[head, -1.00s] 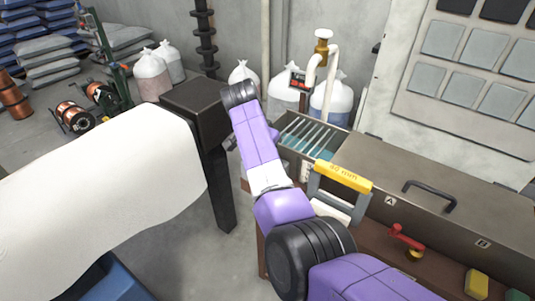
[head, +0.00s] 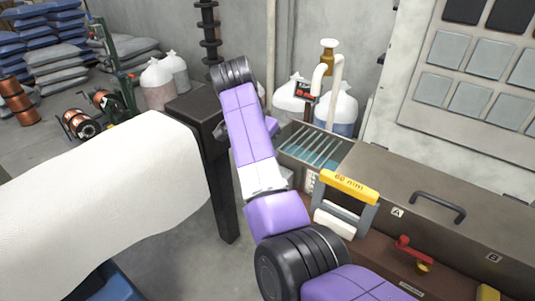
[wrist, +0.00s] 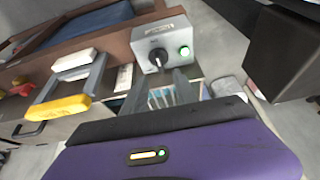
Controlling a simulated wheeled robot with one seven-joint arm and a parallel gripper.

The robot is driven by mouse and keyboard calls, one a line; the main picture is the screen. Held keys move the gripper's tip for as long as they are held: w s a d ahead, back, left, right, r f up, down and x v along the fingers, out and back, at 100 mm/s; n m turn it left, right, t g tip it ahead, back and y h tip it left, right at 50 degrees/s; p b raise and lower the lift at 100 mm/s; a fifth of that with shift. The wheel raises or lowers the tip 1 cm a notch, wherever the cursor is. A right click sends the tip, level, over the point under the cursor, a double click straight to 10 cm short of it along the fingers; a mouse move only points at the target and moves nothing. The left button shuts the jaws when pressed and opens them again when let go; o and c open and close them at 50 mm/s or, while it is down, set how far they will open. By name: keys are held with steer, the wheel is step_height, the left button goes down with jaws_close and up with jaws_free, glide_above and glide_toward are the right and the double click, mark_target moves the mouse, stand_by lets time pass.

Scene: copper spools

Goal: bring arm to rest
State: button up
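My arm (head: 248,130) is purple with black joints and rises from the bottom right of the head view to a black joint at the dark post. My gripper (wrist: 166,72) shows in the wrist view as two grey fingers beyond a purple body. The fingers stand apart with nothing held between them. Behind them are a grey control box (wrist: 162,48) with a black knob and a lit green button, and a slotted tank. In the head view the gripper is mostly hidden behind the arm.
A dark post (head: 222,180) stands close to the arm, beside a large white roll (head: 100,190). On the right is a bench with a slotted tank (head: 312,145), a yellow-handled frame (head: 348,186), a lidded box (head: 420,190) and a red valve (head: 414,249). Open floor lies at left.

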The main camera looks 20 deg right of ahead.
stand_by(0.4)
steer(key=w+r+n+t, duration=0.3)
steer(key=w+r+t, duration=0.3)
steer(key=w, duration=0.2)
steer(key=s+d+f+n+t+y, duration=0.15)
steer(key=s+f+n+t, duration=0.3)
steer(key=s, duration=0.55)
steer(key=s+f+n+t+y, duration=0.2)
steer(key=s+f+n+t, duration=0.3)
steer(key=s, duration=0.5)
steer(key=s+d+f+m+g, duration=0.1)
steer(key=s+f+g, duration=0.2)
steer(key=s, duration=3.8)
steer(key=shift+s, duration=0.15)
